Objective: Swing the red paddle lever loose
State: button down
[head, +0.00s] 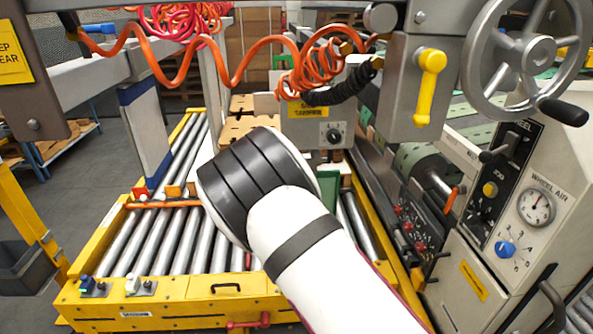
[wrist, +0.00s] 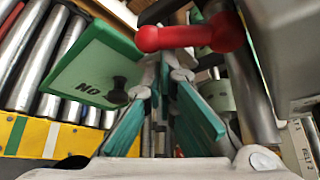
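A red lever (wrist: 195,37) with a rounded knob end lies across the top middle of the wrist view, close to the camera. Its right end meets a grey metal part. My gripper (wrist: 166,88) has its two teal-padded fingers apart, pointing toward the lever. The lever shows just past and above the fingertips, and I cannot tell whether they touch it. Nothing shows held between the pads. In the head view my white and black arm hides the gripper and this lever.
A green board (wrist: 95,65) marked "NO" with a black knob stands left of my fingers. The roller conveyor (head: 165,240) lies left of my arm. The machine's control panel (head: 500,195) and handwheel (head: 540,48) are at the right. Another red handle (head: 248,322) is on the yellow frame front.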

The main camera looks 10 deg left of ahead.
jog(key=a+m+y+b, duration=0.1)
jog(key=b, duration=0.1)
jog(key=a+r+m+g+y+b, duration=0.1)
jog(key=m+b, duration=0.1)
jog(key=a+r+m+g+y+b, duration=0.1)
jog(key=y+b, duration=0.1)
jog(key=shift+s+r+m+b, duration=0.2)
jog(key=shift+s+m+b, duration=0.1)
jog(key=shift+s+m, duration=0.1)
jog(key=shift+r, duration=0.1)
jog(key=shift+s, duration=0.1)
dwell(0.5)
